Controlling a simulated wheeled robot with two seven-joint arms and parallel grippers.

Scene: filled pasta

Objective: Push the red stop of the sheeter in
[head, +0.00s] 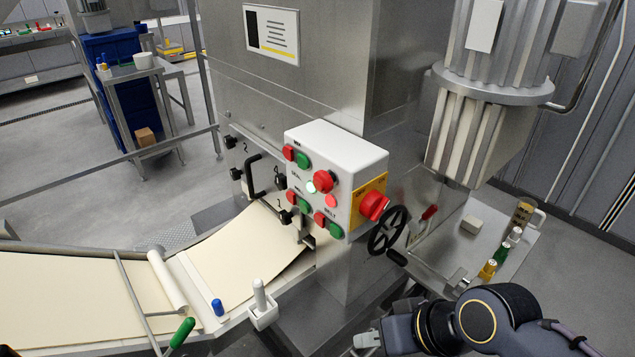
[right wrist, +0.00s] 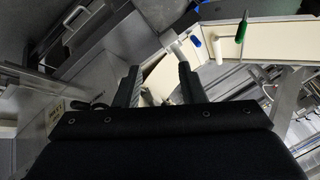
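The white control box (head: 335,150) is on the steel machine in the head view. Its front has paired red and green buttons, including an upper red button (head: 289,152), a left red button (head: 292,197) and a lower red button (head: 319,218). A round red knob (head: 323,181) stands out mid-panel. The small labels are too blurred to tell surely which red button is the sheeter's stop. My right gripper (head: 366,340) is low, below the box and apart from it. In the right wrist view its fingers (right wrist: 158,88) are spread with nothing held. My left gripper is not in view.
A red rotary switch (head: 373,205) on a yellow plate and a black handwheel (head: 387,230) project beside the box. A dough sheet (head: 235,245) lies on the belt at left. A side shelf (head: 475,250) holds small bottles. Open air lies before the panel.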

